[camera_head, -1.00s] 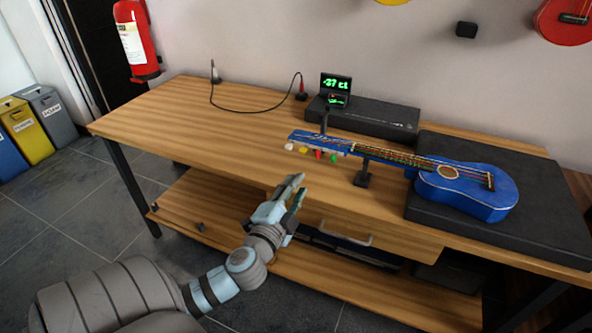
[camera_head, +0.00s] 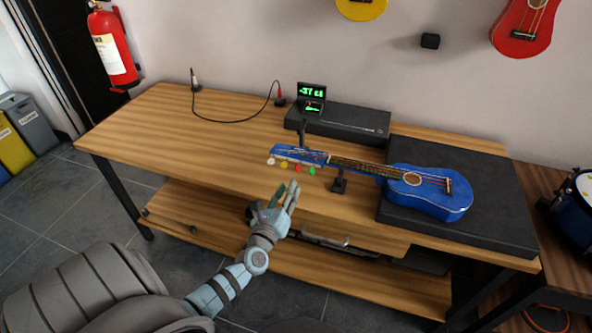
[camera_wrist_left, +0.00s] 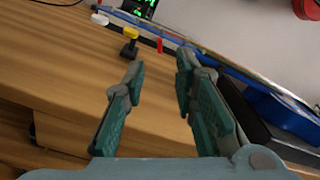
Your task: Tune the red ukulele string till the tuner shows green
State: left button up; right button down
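A blue ukulele (camera_head: 425,190) lies with its body on a black foam pad (camera_head: 490,222) and its neck on a small black stand (camera_head: 339,184). White, yellow, red (camera_head: 296,169) and green pegs hang along its headstock. In the left wrist view the red peg (camera_wrist_left: 160,46) shows beyond the fingers, with the yellow peg (camera_wrist_left: 131,34) to its left. A tuner display (camera_head: 312,93) shows green figures that look like -37. My left gripper (camera_head: 288,192) is open and empty, below and in front of the headstock, apart from the pegs. My right gripper is not in view.
A black box (camera_head: 350,121) sits under the display at the back of the wooden table (camera_head: 160,125). A cable (camera_head: 235,120) curves across the back left. The table's left part is clear.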

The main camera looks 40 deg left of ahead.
aim_at(297, 171)
pick_arm(q)
jog(key=b+x, duration=0.1)
jog(key=x, duration=0.6)
jog(key=shift+w+a+f+b, duration=0.1)
jog(key=shift+w+f+b, duration=0.05)
jog(key=shift+w+b, duration=0.2)
jog(key=shift+w+a, duration=0.15)
jog(key=shift+w, duration=0.15)
grip_shut()
